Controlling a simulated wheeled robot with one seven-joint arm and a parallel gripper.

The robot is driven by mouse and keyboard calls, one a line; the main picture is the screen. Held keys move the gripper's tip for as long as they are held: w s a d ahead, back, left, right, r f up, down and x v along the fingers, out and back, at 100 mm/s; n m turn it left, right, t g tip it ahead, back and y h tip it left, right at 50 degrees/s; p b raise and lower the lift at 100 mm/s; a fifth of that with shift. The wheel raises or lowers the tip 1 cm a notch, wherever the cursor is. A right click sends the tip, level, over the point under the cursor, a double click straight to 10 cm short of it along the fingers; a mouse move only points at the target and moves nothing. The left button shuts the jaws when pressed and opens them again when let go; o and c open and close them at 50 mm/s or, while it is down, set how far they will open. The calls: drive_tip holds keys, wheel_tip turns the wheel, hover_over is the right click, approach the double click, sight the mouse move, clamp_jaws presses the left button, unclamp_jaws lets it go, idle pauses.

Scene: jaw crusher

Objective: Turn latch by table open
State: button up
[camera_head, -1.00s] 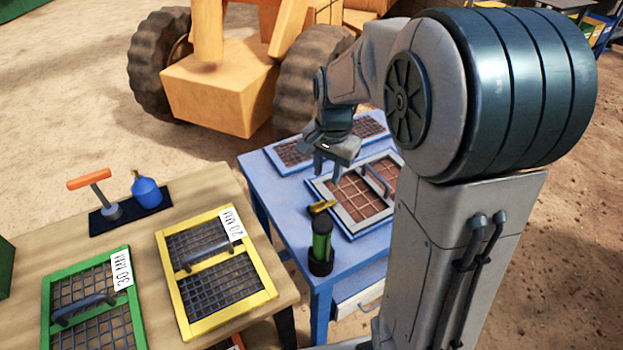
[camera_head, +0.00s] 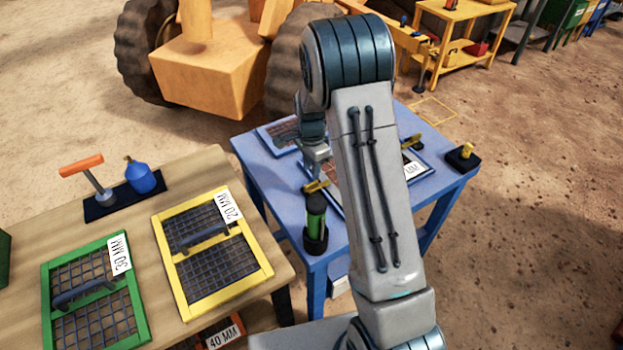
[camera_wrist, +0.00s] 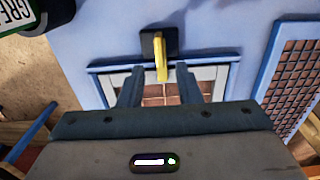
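A yellow latch (camera_head: 317,186) sits at the near left edge of the framed screen on the blue table (camera_head: 262,165). In the wrist view the yellow latch (camera_wrist: 161,62) stands on a dark square base and points toward my gripper. My gripper (camera_wrist: 160,76) is open, with one finger to each side of the latch's line. I cannot tell whether the fingers touch it. In the head view my gripper (camera_head: 319,163) is just above the latch. A second yellow-topped latch (camera_head: 466,150) on a dark base stands at the table's right corner. My arm hides much of the screen.
A green cylinder (camera_head: 316,214) in a dark holder stands close to the latch. Another screen (camera_head: 279,133) lies at the table's back left. The wooden table (camera_head: 150,208) on the left holds a yellow-framed screen (camera_head: 262,262) and a blue bottle (camera_head: 138,175).

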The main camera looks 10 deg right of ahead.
sight(311, 184)
wheel_tip(311, 184, down, 6)
drive_tip(key=shift+f+p, duration=0.1)
drive_tip(key=shift+p, duration=0.2)
clamp_jaws()
